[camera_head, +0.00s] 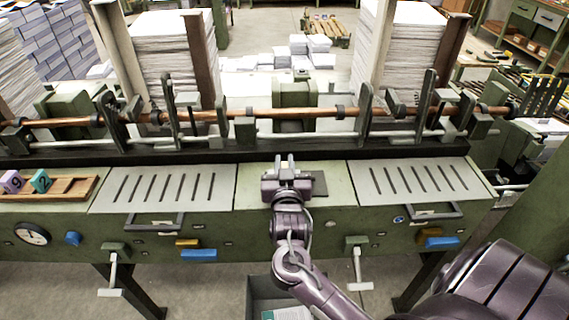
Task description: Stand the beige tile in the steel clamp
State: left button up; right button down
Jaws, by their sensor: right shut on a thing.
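My right gripper (285,163) is over the middle of the green machine's front ledge, with its fingers pointing away from me. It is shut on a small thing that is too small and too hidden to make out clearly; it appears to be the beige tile. No other beige tile shows. A dark flat plate (319,184) shows just right of the gripper. I cannot clearly make out the steel clamp; the gripper may hide it. My left gripper is not in view.
A wooden tray (72,189) at the left holds a purple tile (12,182) and a teal tile (40,181). Slotted grey plates (163,188) (412,183) flank the middle. A copper-coloured rod (300,113) with brackets spans behind. Paper stacks (176,45) stand farther back.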

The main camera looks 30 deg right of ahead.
jog(key=shift+f, duration=0.15)
jog(key=c, duration=1.3)
grip_release()
jog(key=shift+c, duration=0.2)
jog(key=shift+r, duration=0.2)
jog(key=b+v, duration=0.2)
jog(key=v, duration=1)
jog(key=shift+f, duration=0.15)
jog(key=shift+a, duration=0.1)
